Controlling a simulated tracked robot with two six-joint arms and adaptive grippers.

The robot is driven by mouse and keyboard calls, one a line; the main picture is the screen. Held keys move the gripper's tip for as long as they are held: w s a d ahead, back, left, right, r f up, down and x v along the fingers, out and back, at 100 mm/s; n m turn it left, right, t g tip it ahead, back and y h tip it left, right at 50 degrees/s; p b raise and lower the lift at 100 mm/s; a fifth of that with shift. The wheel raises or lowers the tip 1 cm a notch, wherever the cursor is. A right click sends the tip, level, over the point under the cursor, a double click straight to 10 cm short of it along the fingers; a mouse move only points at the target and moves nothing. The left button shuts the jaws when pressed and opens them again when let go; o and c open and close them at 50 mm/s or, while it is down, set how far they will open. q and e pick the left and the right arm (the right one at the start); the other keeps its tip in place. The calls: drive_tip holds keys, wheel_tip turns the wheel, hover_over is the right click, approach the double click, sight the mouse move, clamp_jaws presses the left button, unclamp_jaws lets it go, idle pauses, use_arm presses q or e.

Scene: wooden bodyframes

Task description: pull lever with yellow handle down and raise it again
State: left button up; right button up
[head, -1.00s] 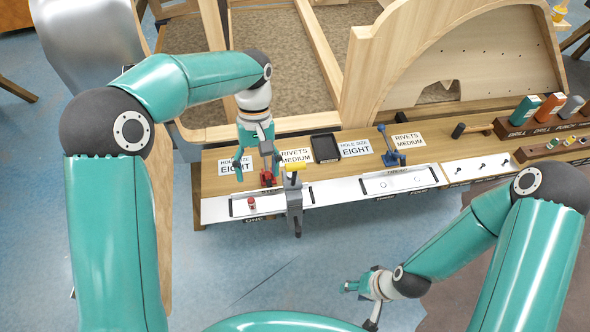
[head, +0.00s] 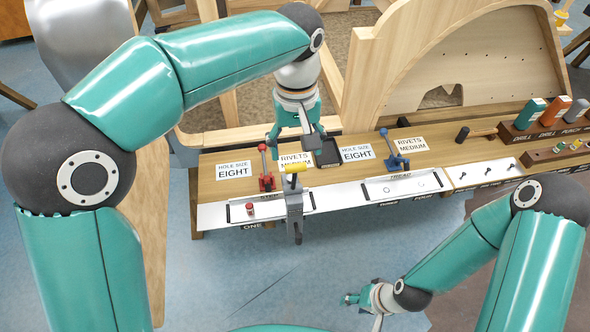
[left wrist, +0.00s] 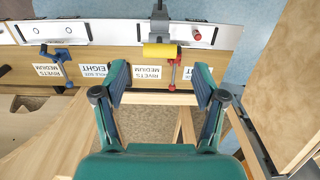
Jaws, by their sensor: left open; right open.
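The lever's yellow handle (head: 296,168) tops a grey lever body (head: 294,205) at the front edge of the workbench. In the left wrist view the yellow handle (left wrist: 160,51) lies beyond the fingertips, roughly midway between them. My left gripper (head: 297,138) is open and empty above the bench, behind the handle and not touching it. Its two fingers also show in the left wrist view (left wrist: 160,75). My right gripper (head: 362,310) is open, low in front of the bench, away from the lever.
A red clamp (head: 265,170) stands just left of the lever, close to the left gripper. A blue clamp (head: 395,150) stands farther right. A wooden frame (head: 440,60) rises behind.

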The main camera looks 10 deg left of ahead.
sight(296, 167)
use_arm(q)
wheel_tip(296, 167, down, 8)
drive_tip(key=shift+r, duration=0.15)
drive_tip(key=shift+c, duration=0.2)
clamp_jaws()
